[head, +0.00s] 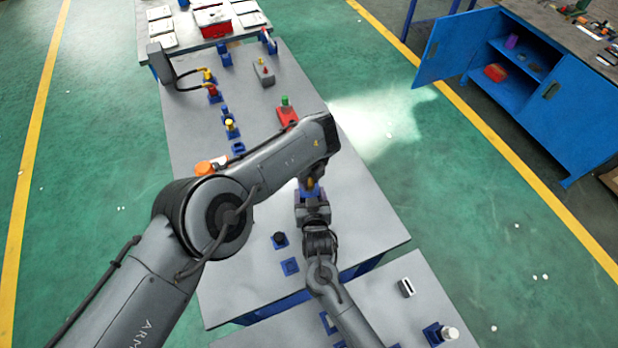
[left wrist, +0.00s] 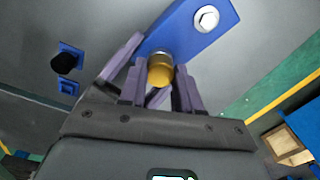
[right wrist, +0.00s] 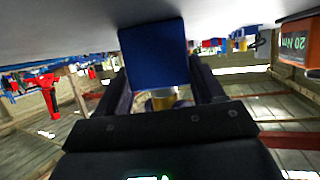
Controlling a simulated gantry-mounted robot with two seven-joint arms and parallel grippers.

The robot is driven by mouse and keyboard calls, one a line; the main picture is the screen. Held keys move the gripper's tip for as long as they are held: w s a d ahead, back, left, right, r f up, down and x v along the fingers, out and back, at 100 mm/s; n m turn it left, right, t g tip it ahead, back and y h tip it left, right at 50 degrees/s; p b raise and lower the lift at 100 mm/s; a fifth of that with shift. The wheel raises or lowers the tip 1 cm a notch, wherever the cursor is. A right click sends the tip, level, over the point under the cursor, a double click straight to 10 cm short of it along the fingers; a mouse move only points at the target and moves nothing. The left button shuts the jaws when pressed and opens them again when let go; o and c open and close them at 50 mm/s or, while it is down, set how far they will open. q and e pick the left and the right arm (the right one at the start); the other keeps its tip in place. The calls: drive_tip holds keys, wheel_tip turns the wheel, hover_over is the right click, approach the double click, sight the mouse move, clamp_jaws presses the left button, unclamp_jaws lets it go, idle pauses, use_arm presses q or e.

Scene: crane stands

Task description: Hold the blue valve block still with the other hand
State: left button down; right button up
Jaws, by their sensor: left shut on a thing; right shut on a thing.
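The blue valve block shows in the left wrist view (left wrist: 185,32) as a blue plate with a silver bolt, and in the right wrist view (right wrist: 155,55). A brass-yellow fitting (left wrist: 160,70) sticks out of it. My right gripper (right wrist: 160,78) is shut on the block, its fingers on either side. In the head view the right gripper (head: 311,196) reaches up from the bottom to the table's front part. My left gripper (left wrist: 160,85) is shut around the brass fitting. In the head view my left wrist covers that gripper and most of the block.
The grey table (head: 355,215) carries a red block with a green top (head: 287,112), a grey box with a lever (head: 263,73) and several blue fixtures along its left side. A black knob on a blue base (head: 279,239) stands near. A blue cabinet (head: 560,125) stands open at right.

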use_arm(q)
drive_tip(key=m, duration=0.3)
drive_tip(key=c, duration=0.7)
unclamp_jaws()
drive_tip(key=shift+c, duration=0.8)
